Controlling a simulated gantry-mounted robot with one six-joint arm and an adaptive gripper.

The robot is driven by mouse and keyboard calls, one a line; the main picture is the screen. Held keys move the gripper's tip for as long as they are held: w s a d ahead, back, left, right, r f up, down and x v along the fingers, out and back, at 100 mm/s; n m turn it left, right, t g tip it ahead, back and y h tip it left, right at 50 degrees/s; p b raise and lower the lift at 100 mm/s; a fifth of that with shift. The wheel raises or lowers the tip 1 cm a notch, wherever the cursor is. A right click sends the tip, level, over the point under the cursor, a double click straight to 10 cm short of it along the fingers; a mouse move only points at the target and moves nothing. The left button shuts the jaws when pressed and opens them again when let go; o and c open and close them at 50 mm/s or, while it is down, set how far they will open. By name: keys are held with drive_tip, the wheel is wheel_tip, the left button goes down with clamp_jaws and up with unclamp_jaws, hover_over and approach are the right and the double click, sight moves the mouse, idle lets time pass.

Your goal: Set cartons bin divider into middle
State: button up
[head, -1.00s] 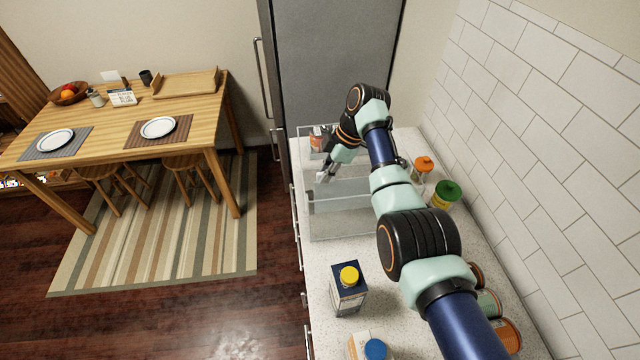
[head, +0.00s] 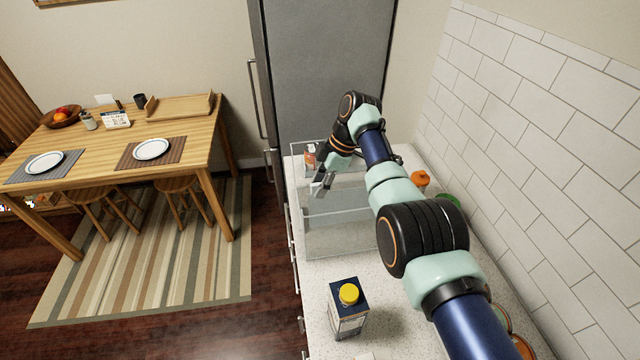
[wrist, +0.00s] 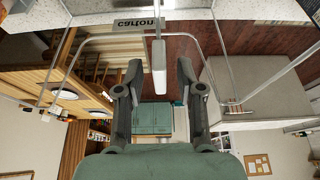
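A clear bin (head: 308,235) stands on the counter, with a clear upright panel across it that looks like the divider (head: 345,207). A white and orange carton (head: 309,158) stands in its far part. My gripper (head: 318,188) is over the bin, near the panel. In the wrist view my gripper (wrist: 158,75) has its fingers apart. A pale narrow bar (wrist: 159,62) shows between them, apparently untouched; I cannot tell whether it is the divider's edge. A dark blue carton with a yellow cap (head: 348,309) stands nearer on the counter.
The counter (head: 310,275) runs between a tiled wall (head: 540,150) on the right and an open drop on the left. A grey fridge (head: 325,60) stands behind the bin. Orange-lidded (head: 420,178) and green-lidded (head: 447,199) jars are along the wall, partly behind my arm.

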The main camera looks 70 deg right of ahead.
drive_tip(key=v, duration=0.7)
drive_tip(key=shift+r, duration=0.25)
drive_tip(key=shift+o, duration=1.1)
drive_tip(key=shift+d, duration=0.1)
drive_tip(key=shift+o, duration=1.3)
drive_tip(key=shift+w+r+m+p, duration=0.15)
drive_tip(key=shift+m+p, duration=0.35)
drive_tip(key=shift+p, duration=0.3)
drive_tip(key=shift+o, duration=1.4)
drive_tip(key=m+p, duration=0.1)
drive_tip(key=m+h+p, duration=0.1)
drive_tip(key=p, duration=0.1)
drive_tip(key=shift+w+d, duration=0.1)
drive_tip(key=shift+w, duration=0.25)
drive_tip(key=a+m+g+h+p, duration=0.2)
drive_tip(key=a+m+h+p, duration=0.25)
drive_tip(key=m+p, duration=0.8)
drive_tip(key=d+f+b, duration=0.1)
drive_tip(key=f, duration=0.1)
drive_tip(key=d+f+m+b, duration=0.1)
drive_tip(key=f, duration=0.2)
drive_tip(key=w+f+m+b, duration=0.1)
drive_tip(key=f, duration=0.1)
drive_tip(key=shift+w+d+f+m+t+h, duration=0.15)
drive_tip(key=shift+d+m+t+h, duration=0.15)
drive_tip(key=shift+d+h, duration=0.1)
